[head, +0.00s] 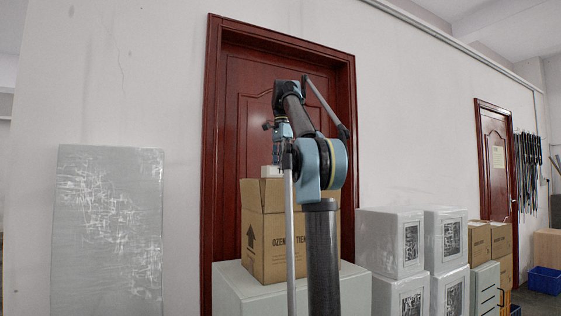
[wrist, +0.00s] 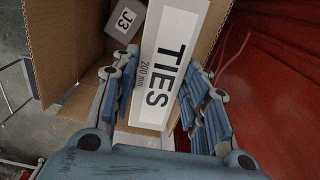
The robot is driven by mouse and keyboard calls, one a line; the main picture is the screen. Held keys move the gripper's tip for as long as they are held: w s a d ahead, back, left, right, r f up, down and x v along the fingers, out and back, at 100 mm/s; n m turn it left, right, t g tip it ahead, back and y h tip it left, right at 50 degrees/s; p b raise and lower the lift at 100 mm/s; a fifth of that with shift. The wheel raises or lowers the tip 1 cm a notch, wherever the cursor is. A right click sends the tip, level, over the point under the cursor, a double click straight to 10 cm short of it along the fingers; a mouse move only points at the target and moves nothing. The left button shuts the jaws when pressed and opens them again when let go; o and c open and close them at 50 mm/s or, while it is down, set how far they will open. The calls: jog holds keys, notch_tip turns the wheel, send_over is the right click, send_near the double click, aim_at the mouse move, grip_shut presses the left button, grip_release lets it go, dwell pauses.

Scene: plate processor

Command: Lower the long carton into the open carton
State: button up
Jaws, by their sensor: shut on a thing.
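The long carton, white with "TIES 200 mm" on its dark-lettered face (wrist: 168,62), lies between the fingers of my gripper (wrist: 162,75) in the wrist view. My gripper is shut on it. The open carton (head: 268,232) is brown cardboard and stands upright below my gripper (head: 280,165) in the head view. A small white part of the long carton (head: 271,171) shows at the open carton's rim. The wrist view looks down into the open carton (wrist: 62,40). How deep the long carton's lower end is cannot be told.
A grey box marked J3 (wrist: 125,20) lies inside the open carton, left of the long carton. The open carton stands on a pale block (head: 240,290) before a red door (head: 230,120). Stacked white boxes (head: 390,240) stand to the right.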

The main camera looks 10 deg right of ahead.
jog(key=shift+f, duration=3.4)
notch_tip(320, 180, down, 20)
jog(key=s, duration=0.1)
dwell(2.5)
jog(key=shift+f, duration=0.1)
jog(key=shift+w+f, duration=0.1)
jog(key=shift+w, duration=0.05)
jog(key=o, duration=1.2)
jog(key=shift+w, duration=0.1)
